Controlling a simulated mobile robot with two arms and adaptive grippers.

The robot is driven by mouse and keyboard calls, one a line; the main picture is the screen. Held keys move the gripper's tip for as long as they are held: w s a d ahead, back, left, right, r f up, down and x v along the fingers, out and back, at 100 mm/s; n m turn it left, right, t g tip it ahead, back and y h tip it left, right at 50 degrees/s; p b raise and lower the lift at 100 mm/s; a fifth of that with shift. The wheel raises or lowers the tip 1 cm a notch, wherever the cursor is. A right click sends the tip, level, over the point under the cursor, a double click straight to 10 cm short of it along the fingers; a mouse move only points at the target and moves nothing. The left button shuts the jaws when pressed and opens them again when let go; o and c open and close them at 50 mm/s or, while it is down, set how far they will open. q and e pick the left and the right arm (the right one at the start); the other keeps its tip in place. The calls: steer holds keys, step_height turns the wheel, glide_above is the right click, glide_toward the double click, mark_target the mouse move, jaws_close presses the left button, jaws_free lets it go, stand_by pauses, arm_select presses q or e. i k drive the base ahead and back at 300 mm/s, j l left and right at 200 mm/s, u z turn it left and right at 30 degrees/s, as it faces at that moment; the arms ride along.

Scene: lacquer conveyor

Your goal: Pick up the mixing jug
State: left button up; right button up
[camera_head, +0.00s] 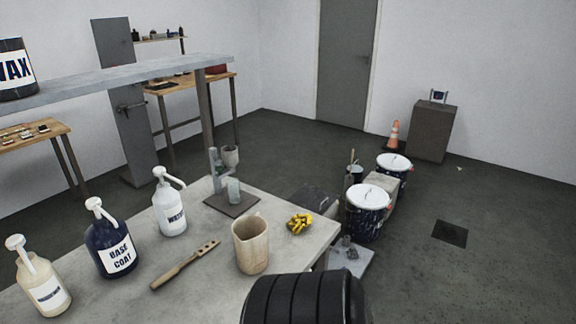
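The mixing jug (251,246), a beige jug with stained sides, stands upright on the grey table (215,298) near its right side. Its open mouth faces up and nothing touches it.
A holed wooden paddle (186,265) lies left of the jug. Pump bottles labelled base coat (111,245) and water (170,208) stand further left. Behind are a stand (232,203) and a yellow item (299,223).

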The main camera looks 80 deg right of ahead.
mark_target(250, 232)
steer(key=l+z, duration=0.1)
steer(key=z, duration=0.35)
steer(key=i+z, duration=0.1)
steer(key=z, duration=0.4)
steer(key=l+z, duration=0.1)
steer(key=z, duration=0.35)
steer(key=i+z, duration=0.1)
steer(key=z, duration=0.35)
steer(key=i+z, duration=0.1)
steer(key=z, duration=0.4)
steer(key=u, duration=2.15)
steer(key=z, duration=2.15)
steer(key=l, duration=0.25)
steer(key=i+u, duration=0.05)
